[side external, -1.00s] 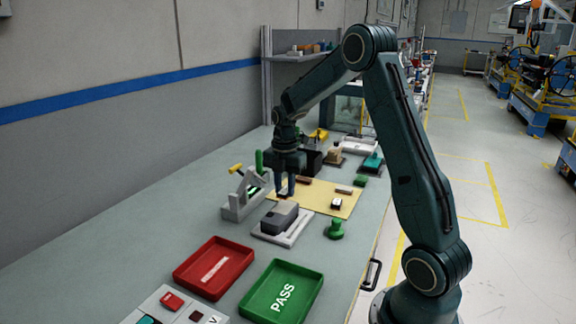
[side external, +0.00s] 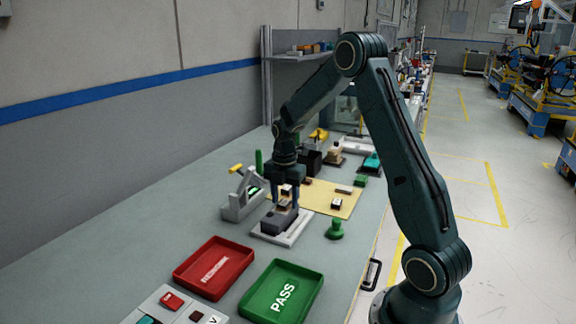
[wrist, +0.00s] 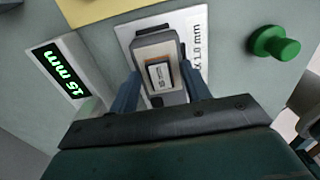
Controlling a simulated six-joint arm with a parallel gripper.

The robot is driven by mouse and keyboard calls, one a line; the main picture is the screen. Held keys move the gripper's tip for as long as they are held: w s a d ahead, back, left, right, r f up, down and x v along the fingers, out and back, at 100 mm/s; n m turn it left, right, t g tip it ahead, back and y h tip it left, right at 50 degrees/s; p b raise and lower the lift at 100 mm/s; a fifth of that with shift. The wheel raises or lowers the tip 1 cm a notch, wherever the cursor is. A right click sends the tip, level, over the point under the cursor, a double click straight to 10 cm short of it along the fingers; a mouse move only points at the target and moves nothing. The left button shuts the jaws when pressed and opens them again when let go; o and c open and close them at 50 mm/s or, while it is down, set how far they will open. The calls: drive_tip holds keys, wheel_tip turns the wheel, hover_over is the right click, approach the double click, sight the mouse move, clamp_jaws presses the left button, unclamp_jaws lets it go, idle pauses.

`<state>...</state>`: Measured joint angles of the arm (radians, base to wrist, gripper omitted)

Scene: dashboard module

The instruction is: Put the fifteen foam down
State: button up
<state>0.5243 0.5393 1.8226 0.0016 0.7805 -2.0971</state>
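A small foam block (wrist: 159,76) with a dark rim and a pale labelled face lies on top of the grey block of the gauge (wrist: 142,92). In the side view the foam (side external: 284,204) is a small tan patch between my fingertips. My gripper (side external: 285,206) points down over the gauge, one finger on each side of the foam. In the wrist view my gripper (wrist: 160,82) shows a gap between each finger and the foam, so it looks open. The label on the foam is too small to read.
A green-lit display (wrist: 62,75) reads 15 mm beside the gauge. A yellow mat (side external: 318,192) with several small pieces lies behind. A green knob (side external: 335,230) stands to the right. A red tray (side external: 214,268) and a green PASS tray (side external: 282,292) stand in front.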

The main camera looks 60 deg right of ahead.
sight(285, 203)
drive_tip(key=shift+r, duration=0.1)
wheel_tip(285, 203, up, 12)
idle(0.9)
drive_tip(key=shift+a+r, duration=0.1)
drive_tip(key=shift+r, duration=0.05)
idle(0.3)
drive_tip(key=s+a+r+m+t, duration=0.1)
drive_tip(key=s+a+r+m, duration=0.35)
drive_tip(key=a, duration=0.25)
drive_tip(key=s+a+r+m+t, duration=0.2)
drive_tip(key=s+a+r+m, duration=0.25)
drive_tip(key=a, duration=0.35)
drive_tip(key=s+a+f+m+t, duration=0.2)
drive_tip(key=s+a+m, duration=0.5)
drive_tip(key=s, duration=0.5)
drive_tip(key=shift+s+a+f+m+t, duration=0.3)
drive_tip(key=shift+f+m, duration=0.1)
drive_tip(key=shift+m, duration=0.6)
